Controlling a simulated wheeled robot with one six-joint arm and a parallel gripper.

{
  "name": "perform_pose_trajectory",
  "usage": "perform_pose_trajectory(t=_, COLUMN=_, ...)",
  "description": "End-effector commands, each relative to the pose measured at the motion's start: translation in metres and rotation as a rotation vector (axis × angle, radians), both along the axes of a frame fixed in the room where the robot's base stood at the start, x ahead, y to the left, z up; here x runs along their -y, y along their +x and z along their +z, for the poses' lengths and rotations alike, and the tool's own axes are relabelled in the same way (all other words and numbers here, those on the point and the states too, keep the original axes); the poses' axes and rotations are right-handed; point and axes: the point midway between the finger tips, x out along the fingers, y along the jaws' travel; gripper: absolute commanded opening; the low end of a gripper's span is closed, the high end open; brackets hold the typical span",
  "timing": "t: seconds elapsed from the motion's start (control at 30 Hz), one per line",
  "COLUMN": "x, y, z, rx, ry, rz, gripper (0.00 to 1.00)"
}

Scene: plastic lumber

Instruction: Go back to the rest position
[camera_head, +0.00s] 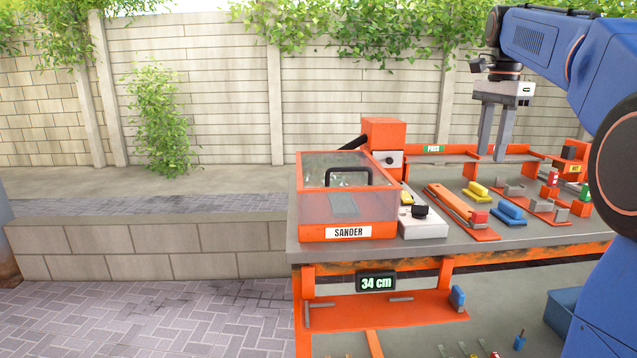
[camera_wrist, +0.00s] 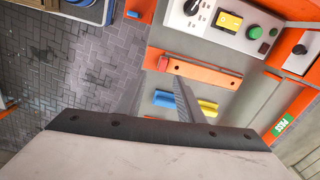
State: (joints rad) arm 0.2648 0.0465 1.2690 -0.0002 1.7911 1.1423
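My gripper (camera_head: 496,152) hangs from my blue arm at the upper right of the head view. Its two grey fingers point down above the back of the workbench (camera_head: 480,240), with a narrow gap between them. I see nothing held between them.
An orange sander box (camera_head: 347,232) with a clear lid stands at the bench's left. Beside it are a grey control box (camera_head: 424,229), an orange bar (camera_head: 450,203), a blue block (camera_head: 509,214) and a yellow block (camera_head: 478,188). Paving left of the bench is clear.

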Motion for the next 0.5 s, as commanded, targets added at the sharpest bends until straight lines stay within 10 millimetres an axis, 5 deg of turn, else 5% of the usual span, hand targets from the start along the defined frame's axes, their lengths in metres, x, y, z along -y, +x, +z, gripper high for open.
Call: perform_pose_trajectory(t=0.5, x=-0.076, y=-0.115, z=-0.086, rx=0.133, ry=-0.079, rz=0.549, gripper=0.34)
